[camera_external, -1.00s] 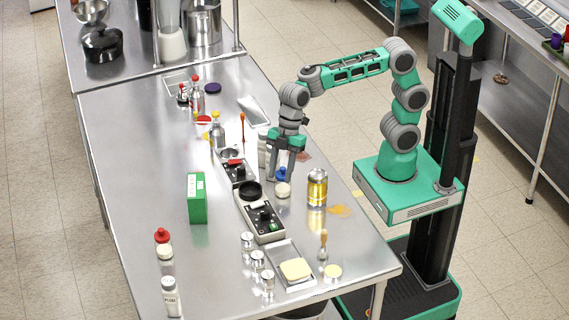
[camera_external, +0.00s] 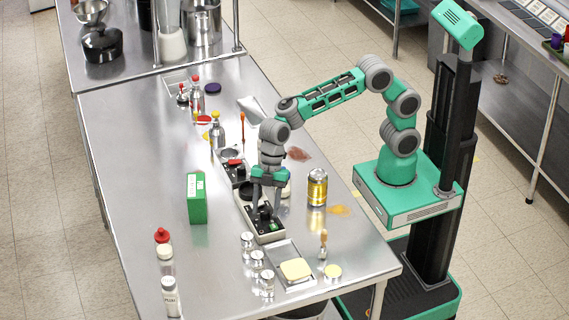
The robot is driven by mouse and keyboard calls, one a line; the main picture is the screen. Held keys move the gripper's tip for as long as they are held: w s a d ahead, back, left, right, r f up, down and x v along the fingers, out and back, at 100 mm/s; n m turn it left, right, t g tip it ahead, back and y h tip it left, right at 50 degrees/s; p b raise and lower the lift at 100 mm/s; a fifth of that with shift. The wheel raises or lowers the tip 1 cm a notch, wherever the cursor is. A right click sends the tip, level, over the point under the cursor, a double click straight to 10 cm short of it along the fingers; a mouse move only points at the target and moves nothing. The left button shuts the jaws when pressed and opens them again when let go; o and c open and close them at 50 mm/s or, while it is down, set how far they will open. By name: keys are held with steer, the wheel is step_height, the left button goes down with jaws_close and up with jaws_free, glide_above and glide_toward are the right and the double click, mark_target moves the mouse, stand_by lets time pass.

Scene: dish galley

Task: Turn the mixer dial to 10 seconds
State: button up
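The mixer (camera_external: 268,237) is a long, low unit with a light casing and a dark top panel, lying on the steel table. Its black dial (camera_external: 265,212) sits on the panel, with a small green mark near the front end. My gripper (camera_external: 265,207) points down over the panel. Its two fingers are apart, one to the left and one to the right of the dial. I cannot tell whether they touch it. The mixer's round black part, behind the dial, is mostly hidden by my gripper.
A second dark unit with a red part (camera_external: 235,163) stands just behind. A green box (camera_external: 197,198) is left, a yellow can (camera_external: 317,187) right. Small jars (camera_external: 257,260) and a tray with a yellow block (camera_external: 296,270) stand in front. The table's left side is mostly clear.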

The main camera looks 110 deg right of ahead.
jaws_close()
stand_by(0.3)
